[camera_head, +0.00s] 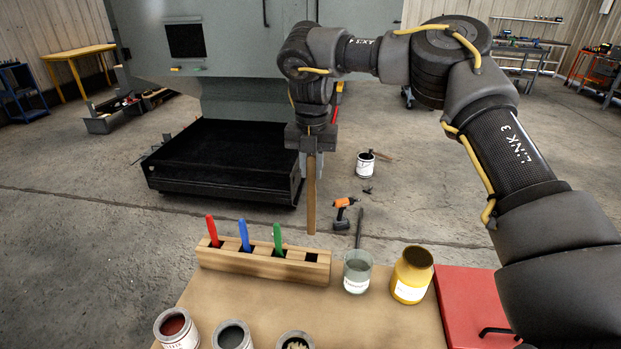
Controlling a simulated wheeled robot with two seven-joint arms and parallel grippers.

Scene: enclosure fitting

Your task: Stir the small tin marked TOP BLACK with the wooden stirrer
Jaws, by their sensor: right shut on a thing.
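My right gripper (311,152) points down and is shut on the wooden stirrer (311,205). The stirrer hangs upright, its lower end just above the right end of the wooden rack (232,262), near its empty slot. Three small open tins stand at the bench's front edge: one with red contents (176,328), one with dark grey contents (232,335), and one with dark and cream contents (295,341). Their labels are cut off or too small to read, so I cannot tell which is marked TOP BLACK. My left gripper is out of view.
Red, blue and green handled tools (278,240) stand in the rack. A glass jar (357,272) and a yellow container (411,275) stand right of it, beside a red case (470,305). Bare bench top (260,300) lies between rack and tins. An orange drill (343,208) is on the floor.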

